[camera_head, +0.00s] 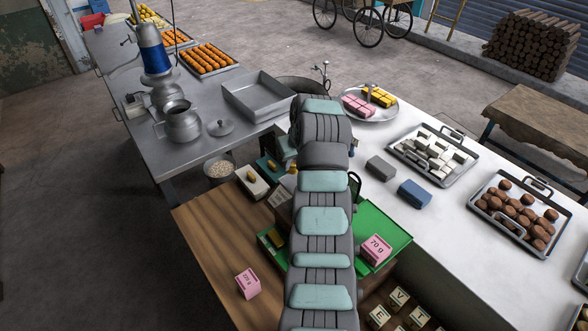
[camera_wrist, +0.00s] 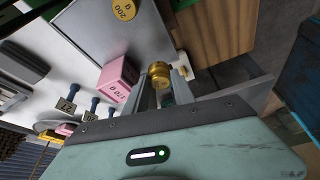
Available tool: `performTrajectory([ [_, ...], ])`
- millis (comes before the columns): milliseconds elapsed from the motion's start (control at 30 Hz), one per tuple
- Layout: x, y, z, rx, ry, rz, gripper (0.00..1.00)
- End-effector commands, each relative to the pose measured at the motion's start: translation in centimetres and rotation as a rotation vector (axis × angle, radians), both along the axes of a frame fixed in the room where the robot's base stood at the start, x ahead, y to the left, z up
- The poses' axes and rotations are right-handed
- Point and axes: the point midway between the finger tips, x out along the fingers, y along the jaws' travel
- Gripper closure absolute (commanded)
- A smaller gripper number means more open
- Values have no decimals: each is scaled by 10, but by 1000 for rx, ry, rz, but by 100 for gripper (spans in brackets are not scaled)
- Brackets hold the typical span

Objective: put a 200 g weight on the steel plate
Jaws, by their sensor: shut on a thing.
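In the wrist view, my gripper (camera_wrist: 163,92) is shut on a small brass weight (camera_wrist: 160,72). The weight's marking cannot be read. A grey steel plate (camera_wrist: 95,40) lies beyond the fingers. A brass disc marked 200 g (camera_wrist: 122,10) shows at the top of the picture and appears to lie on that plate. In the head view, my arm hides the gripper and most of the plate.
In the head view, another pink box (camera_head: 247,283) stands on the wooden table (camera_head: 205,225). Small lettered blocks (camera_head: 398,298) are at the bottom. Trays of sweets (camera_head: 432,152) stand on the white counter. A steel bench (camera_head: 155,150) with pots is at the left.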

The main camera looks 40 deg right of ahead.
Motion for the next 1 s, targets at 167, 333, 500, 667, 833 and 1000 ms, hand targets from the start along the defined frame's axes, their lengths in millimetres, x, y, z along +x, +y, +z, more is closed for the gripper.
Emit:
performTrajectory([
  [167, 0, -1, -10, -3, -3, -1, 100],
  [333, -1, 0, -35, 1, 3, -1, 100],
  [500, 0, 0, -43, -1, -2, 0, 100],
  [667, 0, 0, -43, -2, -3, 0, 100],
  [833, 0, 0, -46, -2, -3, 0, 65],
  [1000, 0, 0, -46, -2, -3, 0, 51],
])
